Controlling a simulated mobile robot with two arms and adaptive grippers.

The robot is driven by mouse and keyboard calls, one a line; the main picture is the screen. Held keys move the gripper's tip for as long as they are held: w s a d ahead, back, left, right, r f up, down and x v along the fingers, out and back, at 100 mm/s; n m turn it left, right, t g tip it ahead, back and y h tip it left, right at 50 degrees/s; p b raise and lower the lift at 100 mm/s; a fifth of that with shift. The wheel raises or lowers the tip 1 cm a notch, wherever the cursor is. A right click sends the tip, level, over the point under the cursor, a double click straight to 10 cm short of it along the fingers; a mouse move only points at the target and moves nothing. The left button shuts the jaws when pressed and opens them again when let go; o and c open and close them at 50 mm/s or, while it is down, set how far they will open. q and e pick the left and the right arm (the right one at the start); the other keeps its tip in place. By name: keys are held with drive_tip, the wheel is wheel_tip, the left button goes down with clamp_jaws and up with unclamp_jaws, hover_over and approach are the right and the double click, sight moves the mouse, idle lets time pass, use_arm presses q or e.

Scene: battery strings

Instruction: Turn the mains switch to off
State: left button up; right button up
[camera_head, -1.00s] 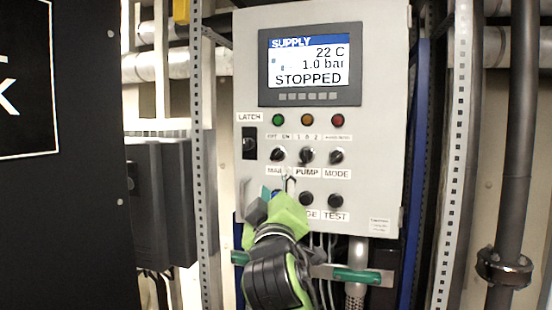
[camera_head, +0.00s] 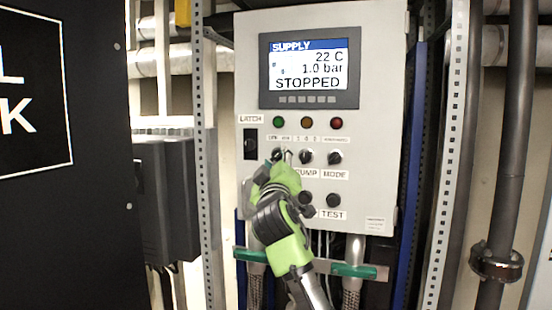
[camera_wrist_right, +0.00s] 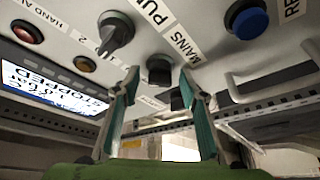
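The mains switch (camera_head: 277,154) is a dark rotary knob at the left of the knob row on the grey control panel (camera_head: 378,150), below a small OFF/ON label. My right gripper (camera_head: 279,163) is in front of it and partly covers it and its MAINS label. In the right wrist view the mains switch (camera_wrist_right: 160,68) shows between the two green-padded fingers of the right gripper (camera_wrist_right: 160,76). The fingers are apart, with gaps at both sides of the knob. I cannot tell which way the knob points. My left gripper is not in view.
The pump knob (camera_head: 306,157) and mode knob (camera_head: 335,157) sit close to the right. The black latch switch (camera_head: 250,144) is at the left. A blue button (camera_wrist_right: 247,20) is near in the wrist view. The display (camera_head: 310,68) above reads STOPPED.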

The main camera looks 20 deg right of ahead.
clamp_jaws()
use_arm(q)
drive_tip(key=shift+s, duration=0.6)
use_arm(e)
drive_tip(key=c, duration=1.1)
unclamp_jaws()
